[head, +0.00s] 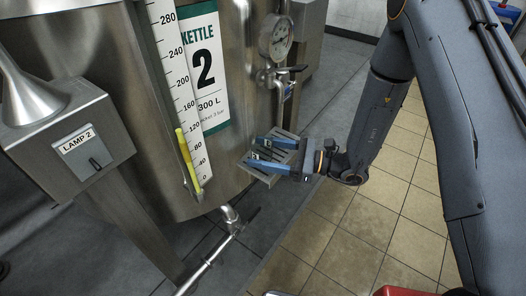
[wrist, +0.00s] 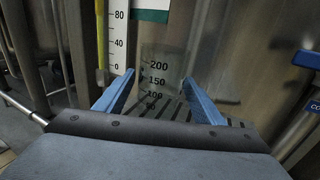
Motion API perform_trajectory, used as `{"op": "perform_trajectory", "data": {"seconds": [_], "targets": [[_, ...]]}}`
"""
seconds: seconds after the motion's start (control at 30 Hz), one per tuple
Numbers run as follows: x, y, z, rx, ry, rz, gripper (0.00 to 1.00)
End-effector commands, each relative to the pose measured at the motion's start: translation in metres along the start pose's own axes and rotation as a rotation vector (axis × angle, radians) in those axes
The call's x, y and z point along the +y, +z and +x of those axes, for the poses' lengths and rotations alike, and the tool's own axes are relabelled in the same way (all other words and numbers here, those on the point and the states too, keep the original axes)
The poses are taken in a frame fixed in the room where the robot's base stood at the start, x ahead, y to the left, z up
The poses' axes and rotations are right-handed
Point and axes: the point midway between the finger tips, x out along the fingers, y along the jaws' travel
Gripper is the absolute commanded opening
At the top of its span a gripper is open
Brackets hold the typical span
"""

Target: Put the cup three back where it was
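A clear cup (wrist: 160,85) with a scale marked 50 to 200 stands upright on a slotted metal tray in the wrist view. The slotted tray (head: 262,175) is at the front of the kettle in the head view, where I cannot make out the cup. My gripper (head: 260,149) has its two blue fingers apart above the tray, pointing at the kettle. In the wrist view my gripper (wrist: 158,76) has one finger on each side of the cup. A gap shows at the left finger; the right fingertip is close to the cup's edge.
The steel kettle 2 (head: 130,110) with a white scale (head: 178,80) and yellow level tube stands behind the tray. A gauge (head: 281,38) and valve are above the tray. A lamp 2 box (head: 75,145) is at left. A blue labelled part (wrist: 303,75) is at right in the wrist view.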

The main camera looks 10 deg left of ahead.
Motion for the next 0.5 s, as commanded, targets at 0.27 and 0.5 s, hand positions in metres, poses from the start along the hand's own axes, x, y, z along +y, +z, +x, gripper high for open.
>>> {"op": "perform_trajectory", "data": {"seconds": [0.27, 0.5], "targets": [[0.000, 0.001, 0.000, 0.000, 0.000, 0.000, 0.64], [-0.001, 0.003, -0.020, 0.000, -0.004, 0.000, 0.64]]}}
